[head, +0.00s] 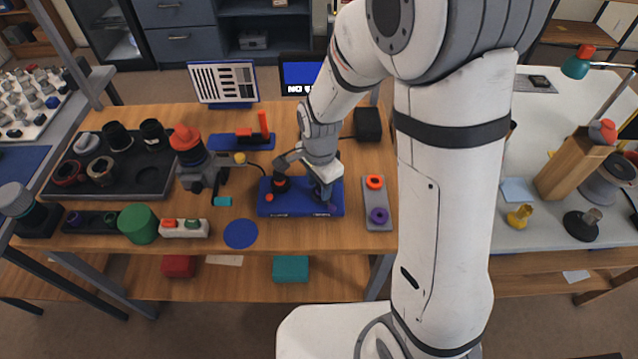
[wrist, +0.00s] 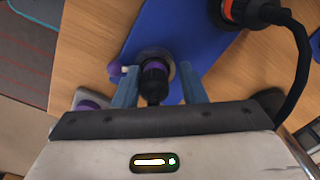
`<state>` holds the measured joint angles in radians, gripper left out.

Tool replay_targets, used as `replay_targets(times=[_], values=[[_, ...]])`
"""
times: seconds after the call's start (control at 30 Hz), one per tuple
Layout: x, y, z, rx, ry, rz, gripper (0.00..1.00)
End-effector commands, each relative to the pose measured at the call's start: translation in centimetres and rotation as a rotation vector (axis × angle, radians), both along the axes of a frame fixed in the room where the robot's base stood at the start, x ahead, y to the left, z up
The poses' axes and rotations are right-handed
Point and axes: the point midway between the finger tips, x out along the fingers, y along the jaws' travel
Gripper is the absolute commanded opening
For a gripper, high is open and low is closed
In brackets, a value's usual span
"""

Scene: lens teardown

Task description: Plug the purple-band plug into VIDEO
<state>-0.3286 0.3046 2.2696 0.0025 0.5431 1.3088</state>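The purple-band plug (wrist: 155,78) is a black cylinder with a purple ring, standing at a grey collar on the blue board (wrist: 136,48). The board also shows in the head view (head: 268,207). My gripper (wrist: 158,75) has its fingers on either side of the plug, with a visible gap at each side. In the head view my gripper (head: 325,190) is low over the board's right part and hides the plug. No VIDEO label is readable, and I cannot tell how deep the plug sits.
An orange-band plug (wrist: 240,10) with a black cable stands on the same board. A grey plate (head: 377,196) with orange and purple rings lies to the right. A monitor (head: 300,75) shows partly hidden "NO" text. A blue disc (head: 240,233) lies left of the board.

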Motion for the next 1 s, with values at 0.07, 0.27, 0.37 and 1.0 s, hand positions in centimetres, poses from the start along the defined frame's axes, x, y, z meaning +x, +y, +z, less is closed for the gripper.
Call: replay_targets(times=[0.07,0.27,0.37,1.0], values=[[-1.1,-0.6,-1.3,-0.014,0.034,0.0,0.51],[-1.0,-0.5,-0.2,-0.012,0.029,0.0,0.51],[-0.9,-0.4,1.6,-0.01,0.021,0.0,0.51],[-0.5,0.1,7.9,-0.003,-0.002,0.001,0.51]])
